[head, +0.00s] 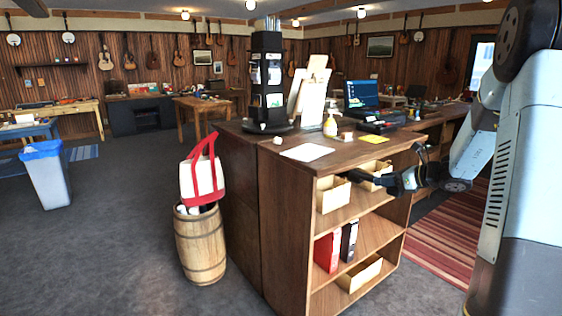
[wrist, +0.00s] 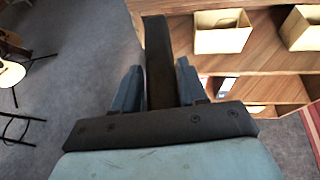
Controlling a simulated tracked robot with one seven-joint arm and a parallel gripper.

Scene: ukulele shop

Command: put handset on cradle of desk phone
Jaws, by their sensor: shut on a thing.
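My gripper (wrist: 157,88) is shut on a long dark handset (wrist: 157,45), which stands out between the two fingers in the wrist view. In the head view my gripper (head: 391,182) is at the right, by the open shelf side of the wooden counter, below the level of its top. The handset shows there as a dark bar (head: 357,177) pointing left, in front of the upper shelf. A low black device (head: 378,127) on the counter top by the laptop may be the desk phone. Its cradle is too small to make out.
A barrel (head: 200,245) stands left.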

